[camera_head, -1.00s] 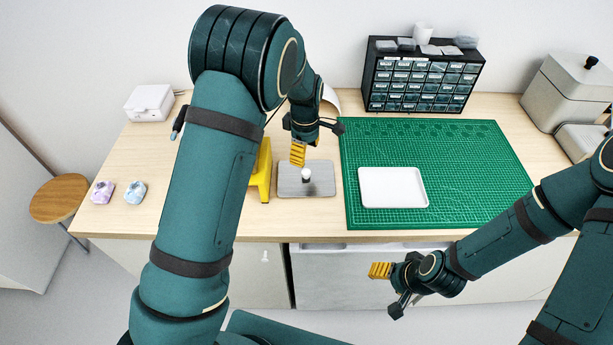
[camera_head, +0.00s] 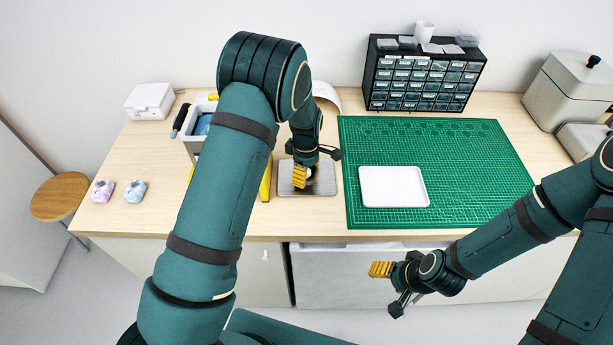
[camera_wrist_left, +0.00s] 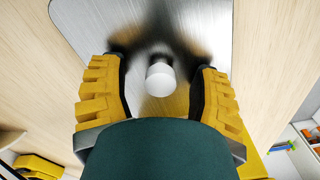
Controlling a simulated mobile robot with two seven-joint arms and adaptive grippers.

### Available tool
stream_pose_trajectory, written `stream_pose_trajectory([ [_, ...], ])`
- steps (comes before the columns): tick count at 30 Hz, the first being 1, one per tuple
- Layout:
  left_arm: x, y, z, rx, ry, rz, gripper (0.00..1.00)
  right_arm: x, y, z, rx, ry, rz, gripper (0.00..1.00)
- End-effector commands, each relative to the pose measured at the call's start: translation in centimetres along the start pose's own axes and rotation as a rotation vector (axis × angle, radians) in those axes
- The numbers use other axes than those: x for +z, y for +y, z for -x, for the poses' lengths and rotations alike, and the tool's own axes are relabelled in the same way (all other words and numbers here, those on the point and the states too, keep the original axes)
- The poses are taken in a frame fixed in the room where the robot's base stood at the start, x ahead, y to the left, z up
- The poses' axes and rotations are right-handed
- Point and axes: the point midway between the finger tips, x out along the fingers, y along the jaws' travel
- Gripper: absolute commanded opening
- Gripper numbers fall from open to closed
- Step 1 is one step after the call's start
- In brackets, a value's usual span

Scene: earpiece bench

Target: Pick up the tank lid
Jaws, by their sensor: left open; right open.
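The tank lid (camera_head: 323,184) appears to be a flat, shiny metal plate with a small white knob (camera_head: 309,173), lying on the wooden bench left of the green mat. My left gripper (camera_head: 300,178) is low over the plate and partly hides the knob. In the left wrist view the lid (camera_wrist_left: 100,22) fills the upper middle. The knob (camera_wrist_left: 160,76) stands between the two open yellow fingers of my left gripper (camera_wrist_left: 161,72), with a gap on each side. My right gripper (camera_head: 381,270) is open and empty in front of the bench.
A white tray (camera_head: 393,186) lies on the green cutting mat (camera_head: 460,150). A black drawer cabinet (camera_head: 424,75) stands behind it. A yellow object (camera_head: 266,183) is close to the plate's left. Two small earpiece-like cases (camera_head: 135,191) sit at the left. A grey machine (camera_head: 565,88) stands at far right.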

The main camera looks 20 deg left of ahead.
Motion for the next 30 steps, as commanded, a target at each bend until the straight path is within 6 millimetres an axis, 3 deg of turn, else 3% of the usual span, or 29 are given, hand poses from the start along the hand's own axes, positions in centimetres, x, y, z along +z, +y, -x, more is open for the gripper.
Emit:
stream_pose_trajectory([
  [1,0.0,0.0,0.0,0.0,0.0,0.0,0.61,0.0,0.0,0.0,0.0,0.0,0.0,0.6],
  [6,0.0,0.0,0.0,0.0,0.0,0.0,0.01,0.0,0.0,0.0,0.0,0.0,0.0,0.6],
  [20,0.0,0.0,0.3,0.0,0.001,0.0,0.0,0.0,0.0,0.0,0.0,0.0,0.0,0.6],
  [30,0.0,0.1,6.1,0.004,0.001,-0.001,0.0,0.0,-0.1,0.2,0.0,0.0,0.0,0.6],
])
